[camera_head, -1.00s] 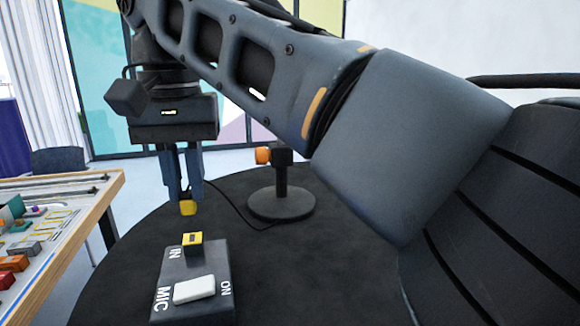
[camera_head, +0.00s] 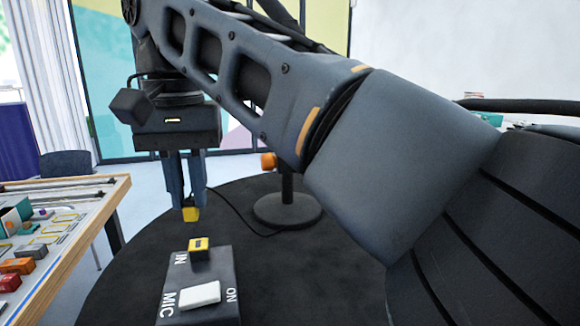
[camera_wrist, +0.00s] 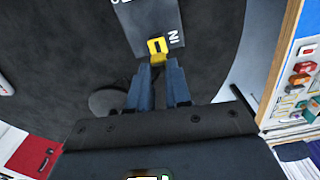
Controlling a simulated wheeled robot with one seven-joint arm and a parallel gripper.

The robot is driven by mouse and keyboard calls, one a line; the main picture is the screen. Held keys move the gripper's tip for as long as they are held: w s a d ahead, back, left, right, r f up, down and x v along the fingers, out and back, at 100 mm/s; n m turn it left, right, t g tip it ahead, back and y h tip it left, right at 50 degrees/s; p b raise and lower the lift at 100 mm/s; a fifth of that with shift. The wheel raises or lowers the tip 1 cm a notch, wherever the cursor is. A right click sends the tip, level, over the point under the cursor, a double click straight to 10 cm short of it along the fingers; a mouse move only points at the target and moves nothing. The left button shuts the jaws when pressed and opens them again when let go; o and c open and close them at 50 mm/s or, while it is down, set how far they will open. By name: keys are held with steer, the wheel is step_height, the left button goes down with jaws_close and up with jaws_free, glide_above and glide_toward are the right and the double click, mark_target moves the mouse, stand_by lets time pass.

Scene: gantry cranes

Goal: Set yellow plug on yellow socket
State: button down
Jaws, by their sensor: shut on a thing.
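My gripper (camera_head: 189,208) points down above the black round table, its fingers shut on the yellow plug (camera_head: 190,214). A black cable seems to run from the plug toward the stand. The yellow socket (camera_head: 199,244) with a dark slot sits on the dark box (camera_head: 218,270) marked IN, MIC and ON. In the head view the plug appears just beyond the socket and apart from it. In the wrist view the socket (camera_wrist: 157,44) shows just past the fingertips of my gripper (camera_wrist: 159,66). The plug overlaps it there, so the gap is hard to judge.
A white switch (camera_head: 200,296) is on the box's near part. A dark microphone stand (camera_head: 287,208) with an orange end stands behind, right of my gripper. A wooden-edged table (camera_head: 88,225) with coloured parts is at the left. The round table (camera_head: 300,270) is bare on the right.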

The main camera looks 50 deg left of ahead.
mark_target(188, 198)
steer(key=shift+s+a+f, duration=0.1)
steer(key=shift+s+f, duration=0.1)
steer(key=shift+f, duration=0.45)
steer(key=shift+w+f, duration=0.35)
steer(key=shift+f, duration=0.4)
stand_by(1.2)
steer(key=shift+s+f, duration=0.1)
steer(key=shift+f, duration=0.55)
stand_by(1.6)
steer(key=c, duration=1)
jaws_free()
steer(key=shift+s+f, duration=0.1)
steer(key=shift+o, duration=0.5)
steer(key=o, duration=0.4)
